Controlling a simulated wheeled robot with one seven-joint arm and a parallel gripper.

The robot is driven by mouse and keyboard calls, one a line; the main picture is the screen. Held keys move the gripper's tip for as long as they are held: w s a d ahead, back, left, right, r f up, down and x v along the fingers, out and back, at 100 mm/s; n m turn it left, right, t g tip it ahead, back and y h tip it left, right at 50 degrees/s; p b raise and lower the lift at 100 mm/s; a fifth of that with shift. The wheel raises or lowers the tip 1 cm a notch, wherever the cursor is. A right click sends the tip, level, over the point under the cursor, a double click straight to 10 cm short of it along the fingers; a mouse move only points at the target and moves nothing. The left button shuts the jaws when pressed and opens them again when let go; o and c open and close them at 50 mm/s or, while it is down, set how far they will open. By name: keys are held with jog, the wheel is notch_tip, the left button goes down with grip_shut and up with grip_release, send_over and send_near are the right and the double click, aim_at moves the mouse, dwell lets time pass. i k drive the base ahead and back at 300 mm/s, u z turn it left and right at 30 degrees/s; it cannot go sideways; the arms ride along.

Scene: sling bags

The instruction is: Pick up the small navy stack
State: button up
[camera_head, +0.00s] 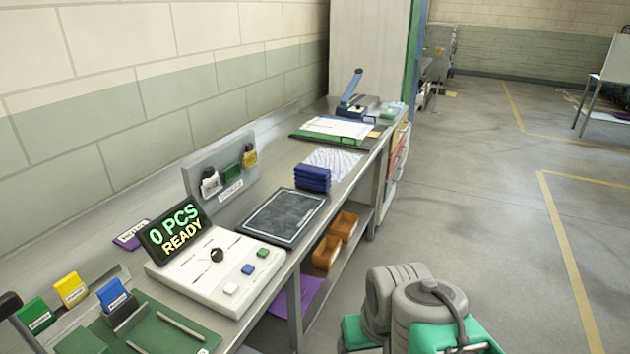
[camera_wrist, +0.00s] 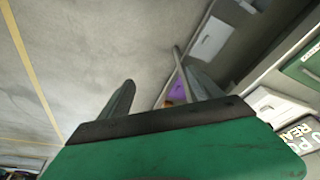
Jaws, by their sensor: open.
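The small navy stack (camera_head: 312,178) sits on the grey metal bench, behind a dark framed tray and in front of a white patterned sheet. It looks like several flat navy pieces piled up. My gripper does not show in the head view, where only my grey and green arm links appear at the bottom. In the wrist view my gripper (camera_wrist: 162,92) is open and empty, its two grey fingers apart over the floor and bench side. The navy stack is not in the wrist view.
The dark tray (camera_head: 284,217) lies just in front of the stack. A white console (camera_head: 216,272) with a "0 PCS READY" display stands nearer. A clipboard (camera_head: 336,128) lies farther back. Open floor (camera_head: 480,200) lies to the right.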

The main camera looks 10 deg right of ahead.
aim_at(308, 176)
jog(key=z, duration=1.45)
jog(key=i, duration=2.65)
jog(key=u, duration=3.9)
